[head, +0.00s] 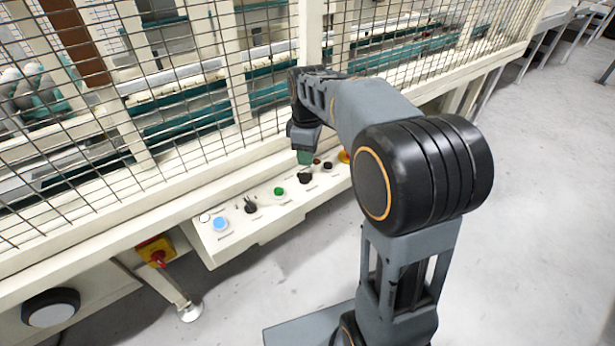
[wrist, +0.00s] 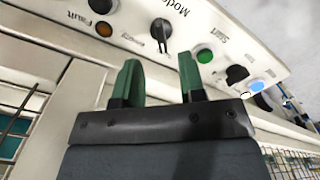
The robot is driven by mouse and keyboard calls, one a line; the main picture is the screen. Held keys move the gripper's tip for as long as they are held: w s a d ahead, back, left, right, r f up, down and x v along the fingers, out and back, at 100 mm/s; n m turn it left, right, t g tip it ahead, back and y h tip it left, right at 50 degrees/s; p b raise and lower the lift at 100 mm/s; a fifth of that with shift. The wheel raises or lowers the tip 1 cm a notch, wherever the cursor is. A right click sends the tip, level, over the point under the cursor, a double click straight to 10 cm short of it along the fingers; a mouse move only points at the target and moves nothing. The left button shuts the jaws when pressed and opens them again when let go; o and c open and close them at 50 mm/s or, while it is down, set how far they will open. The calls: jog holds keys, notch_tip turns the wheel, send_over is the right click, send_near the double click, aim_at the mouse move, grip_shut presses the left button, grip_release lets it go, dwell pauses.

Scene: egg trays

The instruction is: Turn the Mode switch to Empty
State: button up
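The Mode switch is a black rotary knob (wrist: 161,32) on the white control panel, beside the upside-down word "Mode" in the wrist view. Its narrow handle points toward the bottom of that view. In the head view the knob (head: 305,178) sits just below my gripper (head: 304,157). In the wrist view my gripper (wrist: 159,60) has its two green fingers spread, with nothing between them. The fingertips are just short of the knob, which lies beyond the gap, and do not appear to touch it. The switch's position labels are not readable.
The panel also carries a green Start button (wrist: 204,55), another black knob (head: 251,208), a blue button (head: 220,223) and an amber Fault light (wrist: 103,29). A wire mesh fence (head: 190,110) rises behind the panel. A red-and-yellow switch (head: 156,251) is at lower left. Open floor lies right.

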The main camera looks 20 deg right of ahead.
aim_at(308, 173)
notch_tip(308, 173, down, 7)
jog(key=shift+b, duration=1)
jog(key=shift+c, duration=0.2)
grip_shut()
